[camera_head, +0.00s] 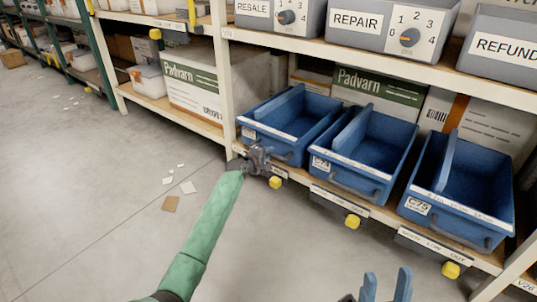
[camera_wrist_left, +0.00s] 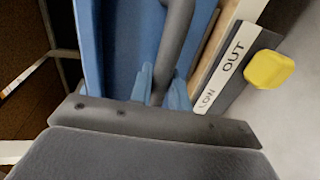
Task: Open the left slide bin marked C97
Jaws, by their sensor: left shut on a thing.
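The left blue slide bin (camera_head: 318,112) sits on the lower shelf, its front roughly in line with the other bins. Its small label (camera_head: 249,133) is too small to read. My left gripper (camera_head: 262,160) is at this bin's front, shut on its grey handle. In the left wrist view the handle (camera_wrist_left: 176,45) runs between the blue fingertips (camera_wrist_left: 160,88), with the blue bin front behind it. My right gripper (camera_head: 386,286) is at the bottom edge, its two blue fingers apart and empty, away from the bins.
A middle blue bin (camera_head: 388,136) and a right blue bin (camera_head: 480,190), labelled C75, stand beside it. Yellow knobs (camera_head: 352,221) stick out below the shelf edge. Grey REPAIR bin (camera_head: 372,40) and cartons are above and behind. The floor at left is mostly clear, with paper scraps.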

